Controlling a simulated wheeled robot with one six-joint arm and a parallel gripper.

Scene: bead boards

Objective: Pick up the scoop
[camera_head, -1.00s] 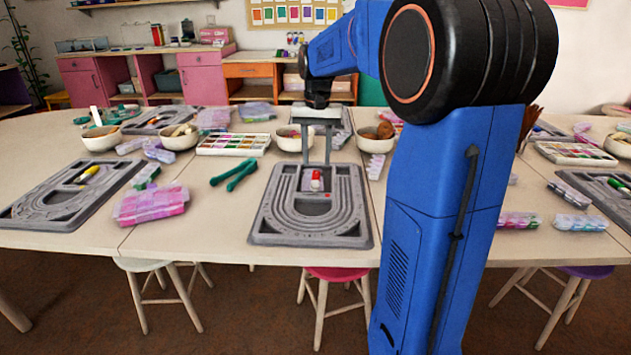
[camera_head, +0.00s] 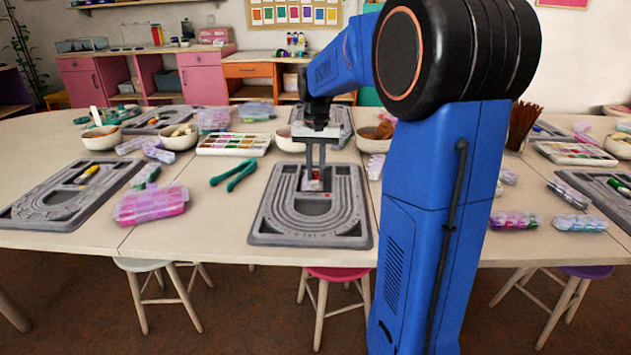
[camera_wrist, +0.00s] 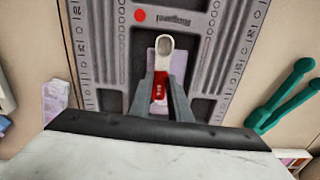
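The scoop has a pale oval bowl and a red handle, and shows clearly in the wrist view (camera_wrist: 164,47). It lies over a small lilac piece in the middle of a grey bead board (camera_head: 270,222). My gripper (camera_wrist: 161,84) has one finger on each side of the red handle, close against it. In the head view my gripper (camera_head: 314,184) points down at the board and the fingers mostly hide the scoop; only a bit of red shows between them. I see no clear gap under the scoop.
Green pliers (camera_head: 234,175) and a pink bead box (camera_head: 150,205) lie left of the board. A paint-like bead tray (camera_head: 233,144) and a white bowl (camera_head: 290,140) stand behind it. Other boards lie at left and right. The table front edge is close.

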